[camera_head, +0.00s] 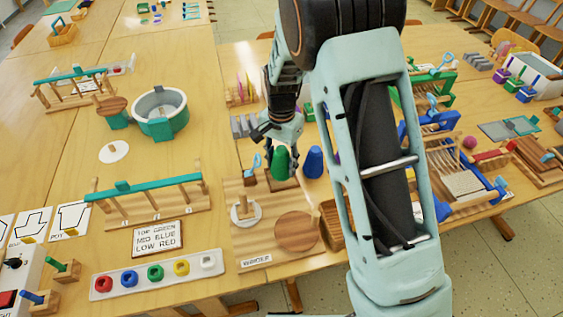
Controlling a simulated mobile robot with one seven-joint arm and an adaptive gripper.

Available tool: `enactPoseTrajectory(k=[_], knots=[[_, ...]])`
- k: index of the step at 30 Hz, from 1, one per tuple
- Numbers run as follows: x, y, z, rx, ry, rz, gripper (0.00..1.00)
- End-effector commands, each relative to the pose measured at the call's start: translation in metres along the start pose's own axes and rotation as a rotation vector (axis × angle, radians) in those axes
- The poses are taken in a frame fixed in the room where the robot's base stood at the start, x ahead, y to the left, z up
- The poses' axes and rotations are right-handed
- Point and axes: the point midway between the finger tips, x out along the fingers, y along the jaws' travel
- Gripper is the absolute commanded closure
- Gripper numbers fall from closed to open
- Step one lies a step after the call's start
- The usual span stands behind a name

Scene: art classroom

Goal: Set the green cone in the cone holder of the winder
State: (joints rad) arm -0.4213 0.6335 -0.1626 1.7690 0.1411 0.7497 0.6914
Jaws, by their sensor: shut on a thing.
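The green cone (280,164) is upright, with my gripper (283,150) shut on it from above; a finger shows at its right side. It appears over or on a brown wooden base at the back of the winder board (255,242); I cannot tell whether its bottom touches. The winder carries a white disc (245,215) with a wooden peg, a round brown disc (297,230) and a small blue-handled part (250,168). I cannot tell which part is the cone holder; the cone and gripper may hide it.
A blue cone (313,162) stands just right of the green one. My arm hides the area to the right. A teal-barred wooden rack (150,205) and a sign reading top green, mid blue, low red (159,238) lie left. A grey rack (242,125) stands behind.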

Motion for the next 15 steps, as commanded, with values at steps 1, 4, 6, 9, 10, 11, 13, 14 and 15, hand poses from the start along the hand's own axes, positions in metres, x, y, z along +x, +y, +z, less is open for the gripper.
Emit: enactPoseTrajectory(k=[1,4,6,9,10,11,13,14,15], knots=[[-0.0002,0.0,-0.0001,0.0,0.0,0.0,0.86],[-0.0001,0.0,-0.0002,0.0,0.0,0.0,0.86],[-0.0001,0.0,-0.0001,0.0,0.0,0.0,0.86],[0.0,0.0,-0.0001,0.0,0.0,0.0,0.86],[0.0002,0.0,-0.0001,0.0,0.0,0.0,0.86],[0.0006,0.0,-0.0001,0.0,0.0,0.0,0.86],[0.0018,0.0,-0.0001,0.0,0.0,0.0,0.86],[0.0026,0.0,-0.0001,0.0,0.0,0.0,0.86],[0.0037,0.0,-0.0001,0.0,0.0,0.0,0.86]])
